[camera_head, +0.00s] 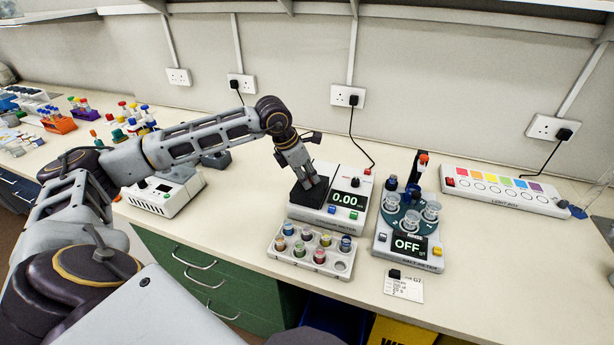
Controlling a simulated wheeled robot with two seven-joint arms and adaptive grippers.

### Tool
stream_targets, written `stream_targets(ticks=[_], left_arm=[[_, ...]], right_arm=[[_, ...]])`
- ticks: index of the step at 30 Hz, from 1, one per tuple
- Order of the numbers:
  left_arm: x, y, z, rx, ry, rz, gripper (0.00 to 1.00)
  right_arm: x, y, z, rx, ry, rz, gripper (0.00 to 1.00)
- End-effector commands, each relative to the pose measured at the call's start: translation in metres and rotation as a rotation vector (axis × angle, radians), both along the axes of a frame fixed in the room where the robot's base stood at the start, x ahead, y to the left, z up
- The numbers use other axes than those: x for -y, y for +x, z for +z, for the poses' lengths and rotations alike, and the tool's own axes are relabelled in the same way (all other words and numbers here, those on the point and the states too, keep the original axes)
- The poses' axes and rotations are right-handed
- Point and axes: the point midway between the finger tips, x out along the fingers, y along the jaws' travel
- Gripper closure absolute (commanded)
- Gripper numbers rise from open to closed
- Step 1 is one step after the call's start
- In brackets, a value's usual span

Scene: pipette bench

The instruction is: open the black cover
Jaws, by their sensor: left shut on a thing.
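The black cover (301,198) is a dark, square piece on the left part of a white device (362,190) whose display reads 0.00. My left gripper (311,181) reaches down from above with its fingers shut at the cover, and they hide part of it. The cover looks low against the device; I cannot tell whether it is tilted. My right gripper is not in view.
A white rack (343,267) of coloured-cap vials stands in front of the device. To its right is a machine (379,250) reading OFF, with clear cups and an upright post. Another white device (165,208) stands left, under my arm.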

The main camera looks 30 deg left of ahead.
Motion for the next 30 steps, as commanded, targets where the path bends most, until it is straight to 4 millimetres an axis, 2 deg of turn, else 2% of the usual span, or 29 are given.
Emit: stream_targets(ticks=[7, 13, 30], left_arm=[[-0.001, 0.005, 0.0, 0.002, -0.001, 0.0, 1.0], [-0.005, 0.02, 0.001, 0.004, -0.001, 0.002, 1.0], [-0.017, 0.07, 0.002, 0.004, -0.001, 0.003, 1.0]], right_arm=[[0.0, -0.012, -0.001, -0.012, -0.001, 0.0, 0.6], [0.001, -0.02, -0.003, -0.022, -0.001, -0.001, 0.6], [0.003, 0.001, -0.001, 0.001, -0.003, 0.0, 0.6]])
